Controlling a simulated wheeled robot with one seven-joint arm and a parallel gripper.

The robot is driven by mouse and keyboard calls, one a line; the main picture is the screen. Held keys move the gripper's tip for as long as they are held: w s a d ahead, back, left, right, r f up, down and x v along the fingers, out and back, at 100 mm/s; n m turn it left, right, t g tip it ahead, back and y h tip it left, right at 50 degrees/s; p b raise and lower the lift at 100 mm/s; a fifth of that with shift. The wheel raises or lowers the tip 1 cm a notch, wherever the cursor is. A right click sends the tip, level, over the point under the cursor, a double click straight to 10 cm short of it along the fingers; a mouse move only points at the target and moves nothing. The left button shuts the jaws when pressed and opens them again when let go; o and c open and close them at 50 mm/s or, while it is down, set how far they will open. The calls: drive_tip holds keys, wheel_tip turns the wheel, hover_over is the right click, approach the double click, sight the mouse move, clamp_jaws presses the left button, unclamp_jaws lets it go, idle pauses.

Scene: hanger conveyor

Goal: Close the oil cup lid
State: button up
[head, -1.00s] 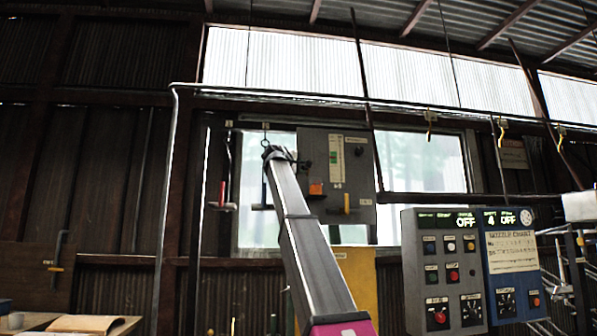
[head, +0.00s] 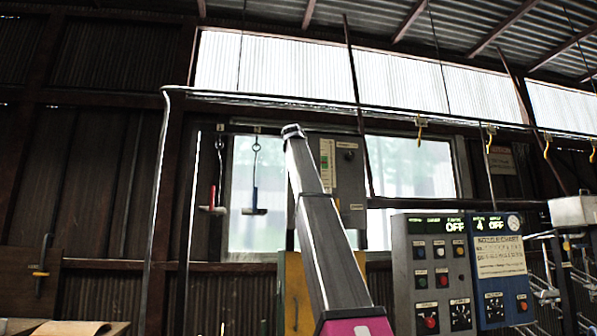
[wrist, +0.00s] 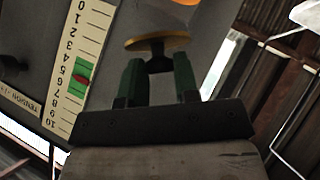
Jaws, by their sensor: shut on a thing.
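My gripper (wrist: 157,62) is shut in the wrist view. Its two green fingers stand either side of a dark stem, with a yellow-rimmed disc (wrist: 158,43) just beyond the fingertips. The disc appears to be the oil cup lid, but how far it is open cannot be told. Part of an orange thing (wrist: 186,2), perhaps the oil cup, shows at the top edge. In the head view my arm reaches up to the grey wall panel (head: 350,175). The arm hides the gripper, the lid and the cup there.
A tension scale (wrist: 80,75) with a green band and red marker is on the panel beside the gripper. Two hanging tools, one red (head: 212,198) and one blue (head: 255,200), are left of my arm. A control box (head: 435,275) stands to the right.

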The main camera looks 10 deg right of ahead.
drive_tip(key=shift+d+f+m+y, duration=0.25)
drive_tip(key=shift+d+m+y, duration=0.4)
drive_tip(key=shift+y, duration=0.35)
drive_tip(key=shift+d+f+m+y, duration=0.25)
drive_tip(key=shift+d+m+y, duration=0.1)
drive_tip(key=shift+y, duration=0.35)
drive_tip(key=shift+d+f+m+y, duration=0.25)
drive_tip(key=shift+m+y, duration=0.05)
drive_tip(key=shift+y, duration=0.4)
drive_tip(key=o, duration=0.9)
drive_tip(key=shift+r, duration=0.15)
